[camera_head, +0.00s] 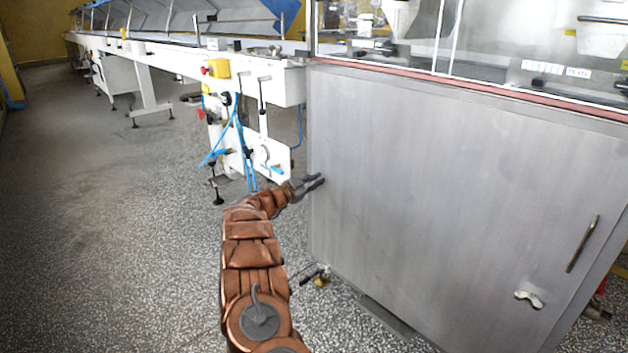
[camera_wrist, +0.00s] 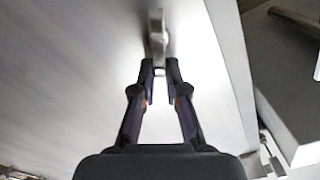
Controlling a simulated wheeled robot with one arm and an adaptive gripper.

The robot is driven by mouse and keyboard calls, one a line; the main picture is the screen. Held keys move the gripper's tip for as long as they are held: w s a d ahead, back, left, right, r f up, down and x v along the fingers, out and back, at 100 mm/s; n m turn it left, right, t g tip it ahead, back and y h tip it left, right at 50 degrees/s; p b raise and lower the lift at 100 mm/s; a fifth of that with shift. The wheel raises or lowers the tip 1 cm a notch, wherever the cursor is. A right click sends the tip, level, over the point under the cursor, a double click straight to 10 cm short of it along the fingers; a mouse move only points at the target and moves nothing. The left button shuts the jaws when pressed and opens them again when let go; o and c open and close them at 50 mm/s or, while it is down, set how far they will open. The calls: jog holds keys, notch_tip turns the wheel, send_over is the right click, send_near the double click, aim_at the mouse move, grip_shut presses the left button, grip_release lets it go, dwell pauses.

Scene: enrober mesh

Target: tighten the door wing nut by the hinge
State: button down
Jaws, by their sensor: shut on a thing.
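The steel cabinet door (camera_head: 440,190) fills the right half of the head view. My gripper (camera_head: 316,182) is at the door's left edge, about mid-height, and hides the nut there in that view. In the wrist view my gripper (camera_wrist: 160,70) has its fingertips close together on the metal wing nut (camera_wrist: 157,28). The nut's upper part stands out beyond the tips against the door face. A second wing nut (camera_head: 528,298) sits at the lower right of the door, away from my gripper.
A bar handle (camera_head: 582,244) stands on the door's right side. A glazed section (camera_head: 480,40) is above the door. A white conveyor frame (camera_head: 180,62) with blue hoses (camera_head: 240,140) stands left of the cabinet. The speckled floor (camera_head: 110,220) at left is open.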

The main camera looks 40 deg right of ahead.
aim_at(327, 185)
jog(key=m, duration=0.2)
jog(key=f+m+b, duration=0.1)
jog(key=s+m+b, duration=0.1)
jog(key=m, duration=0.1)
jog(key=shift+f+m, duration=0.2)
jog(key=shift+m, duration=0.1)
jog(key=m+b, duration=0.1)
jog(key=f+m+b, duration=0.1)
jog(key=m+b, duration=0.1)
jog(key=shift+s, duration=0.2)
jog(key=shift+f+m+b, duration=0.15)
jog(key=shift+m+b, duration=0.95)
jog(key=shift+m, duration=0.7)
jog(key=c, duration=1.2)
grip_release()
jog(key=shift+a, duration=0.1)
jog(key=a, duration=1.1)
jog(key=shift+a, duration=0.4)
